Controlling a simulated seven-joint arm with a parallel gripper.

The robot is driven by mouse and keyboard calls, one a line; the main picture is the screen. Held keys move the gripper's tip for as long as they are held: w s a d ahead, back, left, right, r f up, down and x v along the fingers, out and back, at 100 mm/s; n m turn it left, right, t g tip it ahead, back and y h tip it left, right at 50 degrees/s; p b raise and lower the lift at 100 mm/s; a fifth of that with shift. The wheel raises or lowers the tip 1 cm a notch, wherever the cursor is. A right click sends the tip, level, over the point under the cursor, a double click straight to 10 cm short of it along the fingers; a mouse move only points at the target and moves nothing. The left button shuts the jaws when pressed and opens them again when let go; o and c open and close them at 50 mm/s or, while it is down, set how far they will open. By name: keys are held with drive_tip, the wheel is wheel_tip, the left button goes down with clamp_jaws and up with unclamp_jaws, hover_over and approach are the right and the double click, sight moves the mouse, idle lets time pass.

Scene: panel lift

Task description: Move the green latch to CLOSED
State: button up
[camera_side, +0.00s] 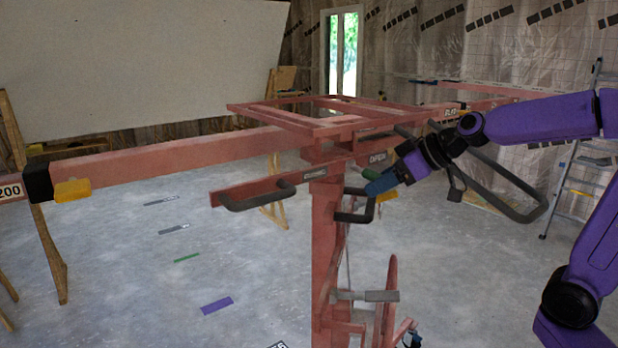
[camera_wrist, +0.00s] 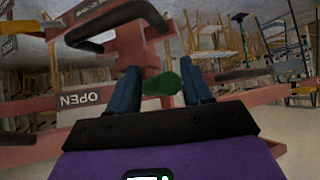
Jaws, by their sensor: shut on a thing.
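The green latch (camera_wrist: 162,84) shows in the wrist view as a short green cylinder between the two blue fingers of my gripper (camera_wrist: 161,82). My gripper is shut on it. In the side view, only a small bit of the latch (camera_side: 371,173) shows at the fingertips of my gripper (camera_side: 374,188). The latch sits by the upright post of a red panel lift (camera_side: 325,225), just below its crossbar. A label reading OPEN (camera_wrist: 77,99) is on a red bar left of the latch in the wrist view. I see no CLOSED label that I can read.
Black loop handles stand close by, one (camera_side: 258,196) left of the post and one (camera_side: 355,207) just under my gripper. A yellow block (camera_side: 72,190) is on the long arm. The floor at left is mostly open.

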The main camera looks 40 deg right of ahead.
drive_tip(key=shift+w+a+r, duration=0.1)
drive_tip(key=shift+a+r, duration=0.1)
drive_tip(key=shift+a, duration=0.3)
drive_tip(key=shift+w+a+r, duration=0.1)
drive_tip(key=shift+a+r, duration=0.05)
drive_tip(key=shift+a, duration=0.7)
drive_tip(key=o, duration=0.6)
drive_tip(key=shift+c, duration=0.2)
drive_tip(key=v, duration=0.6)
drive_tip(key=shift+s+d, duration=0.35)
drive_tip(key=shift+d, duration=0.05)
